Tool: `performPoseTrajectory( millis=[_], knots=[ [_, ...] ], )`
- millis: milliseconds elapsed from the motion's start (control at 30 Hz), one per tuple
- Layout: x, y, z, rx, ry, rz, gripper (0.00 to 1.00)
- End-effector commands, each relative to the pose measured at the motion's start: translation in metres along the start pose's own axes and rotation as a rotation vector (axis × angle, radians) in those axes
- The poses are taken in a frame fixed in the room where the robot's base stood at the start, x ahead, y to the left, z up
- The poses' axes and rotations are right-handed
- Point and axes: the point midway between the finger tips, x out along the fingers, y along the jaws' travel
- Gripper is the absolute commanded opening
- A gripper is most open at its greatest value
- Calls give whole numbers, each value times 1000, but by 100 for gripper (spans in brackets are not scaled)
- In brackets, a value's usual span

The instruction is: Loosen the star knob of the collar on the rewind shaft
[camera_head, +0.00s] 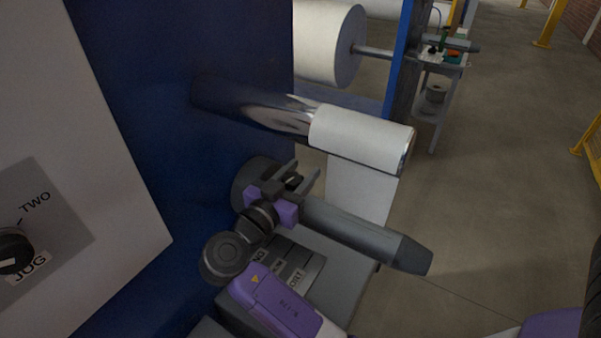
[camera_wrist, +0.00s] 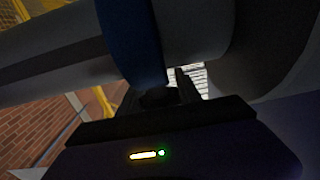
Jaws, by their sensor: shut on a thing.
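The rewind shaft (camera_head: 365,236) is a grey bar with a tapered end, sticking out from the blue machine panel toward the lower right in the head view. The collar (camera_head: 243,186) is a dark ring around the shaft's base by the panel, partly hidden by my gripper. My gripper (camera_head: 299,177) is at the collar, its fingers shut on the small black star knob (camera_head: 293,181). In the wrist view the knob (camera_wrist: 158,97) shows as a dark shape between the fingers; its lobes are too dark to make out.
A chrome roller with a white sleeve (camera_head: 362,138) lies just above my gripper. A panel with a black JOG switch (camera_head: 14,250) is at the left. Labelled grey boxes (camera_head: 290,265) sit below the shaft. Open floor (camera_head: 500,180) lies to the right.

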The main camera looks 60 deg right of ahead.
Motion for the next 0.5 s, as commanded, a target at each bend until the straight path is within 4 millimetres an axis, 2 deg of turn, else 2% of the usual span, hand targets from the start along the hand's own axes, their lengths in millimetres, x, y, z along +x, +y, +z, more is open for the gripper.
performPoseTrajectory(
  millis=[300,500],
  knots=[
    [0,-5,4,-1,-3,-205,0],
    [-1,-7,0,0,1,-263,0]
  ],
)
